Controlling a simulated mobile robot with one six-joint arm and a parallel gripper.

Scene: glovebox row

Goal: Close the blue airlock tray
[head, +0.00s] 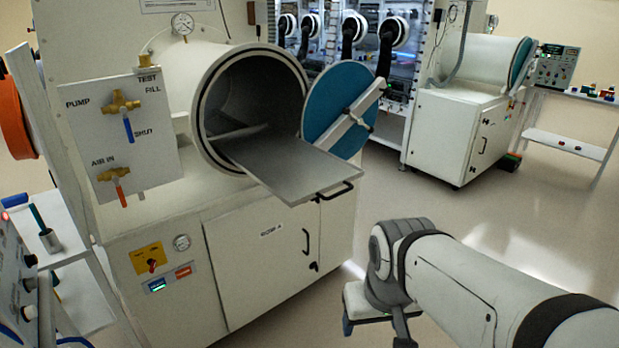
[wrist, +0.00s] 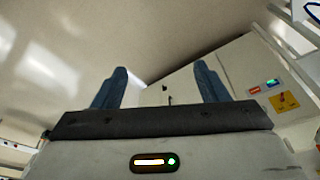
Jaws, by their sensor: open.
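The airlock tray (head: 283,164) is a flat grey metal tray pulled well out of the round airlock chamber (head: 232,100). It has a black handle (head: 336,191) on its front edge. The blue airlock door (head: 338,98) is swung open to the right of the chamber, with a light bar across it. My arm reaches in from the lower right in the head view, below and right of the tray and apart from it. In the wrist view my gripper (wrist: 161,90) is open and empty, its two blue fingers wide apart. The tray does not show in the wrist view.
A valve panel (head: 124,135) stands left of the chamber. The white cabinet (head: 262,262) below has a black door handle (head: 306,241). A second airlock with a blue door (head: 520,62) stands at the back right. Clear floor (head: 420,190) lies right of the tray.

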